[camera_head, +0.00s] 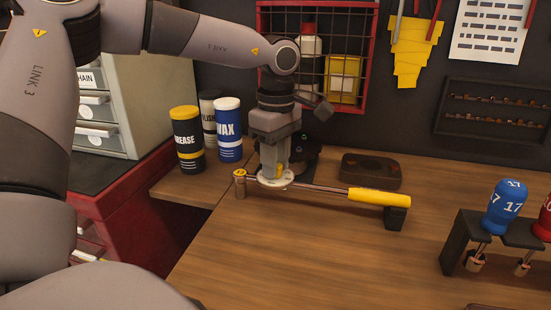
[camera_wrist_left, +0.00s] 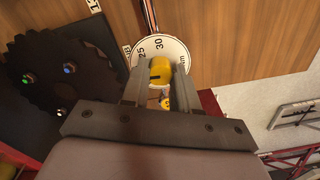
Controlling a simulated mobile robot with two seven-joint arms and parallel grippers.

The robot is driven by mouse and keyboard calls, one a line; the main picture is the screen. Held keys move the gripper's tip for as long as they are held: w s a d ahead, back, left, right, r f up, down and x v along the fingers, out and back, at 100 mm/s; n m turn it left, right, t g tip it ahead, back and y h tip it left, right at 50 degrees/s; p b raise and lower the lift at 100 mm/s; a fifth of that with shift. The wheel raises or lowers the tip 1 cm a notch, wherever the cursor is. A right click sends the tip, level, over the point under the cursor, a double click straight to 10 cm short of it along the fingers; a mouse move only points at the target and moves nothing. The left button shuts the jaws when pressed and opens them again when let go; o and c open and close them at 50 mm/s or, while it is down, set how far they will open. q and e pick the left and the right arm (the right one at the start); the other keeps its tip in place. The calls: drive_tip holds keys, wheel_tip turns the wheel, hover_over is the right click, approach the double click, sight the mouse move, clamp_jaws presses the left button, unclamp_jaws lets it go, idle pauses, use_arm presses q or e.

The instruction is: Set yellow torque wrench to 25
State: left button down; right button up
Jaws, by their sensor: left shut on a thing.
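The yellow torque wrench (camera_head: 380,197) lies across the bench, its yellow handle to the right on a black rest (camera_head: 396,216) and its head (camera_head: 240,184) to the left. A white dial (camera_head: 286,183) sits on its shaft near the head. In the left wrist view the dial (camera_wrist_left: 176,46) shows 25 and 30 at its upper left; its other marks are partly hidden. My left gripper (camera_head: 273,174) points down over the dial and is shut on the yellow knob (camera_wrist_left: 161,70) at its centre. The knob has a dark mark; its exact reading is unclear.
Grease (camera_head: 187,132) and wax (camera_head: 228,130) cans stand left of the wrench. A dark tray (camera_head: 371,172) lies behind the handle. A rack with blue (camera_head: 504,207) and red drivers stands at right. A black sprocket (camera_wrist_left: 52,72) shows beside the gripper. The front bench is clear.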

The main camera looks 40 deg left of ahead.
use_arm(q)
drive_tip(key=m, duration=0.4)
drive_tip(key=shift+m, duration=0.3)
drive_tip(key=m, duration=0.4)
drive_tip(key=shift+p, duration=0.35)
drive_tip(key=shift+m, duration=0.3)
drive_tip(key=c, duration=0.8)
unclamp_jaws()
drive_tip(key=shift+c, duration=0.2)
drive_tip(key=shift+r, duration=0.1)
wheel_tip(320, 180, up, 7)
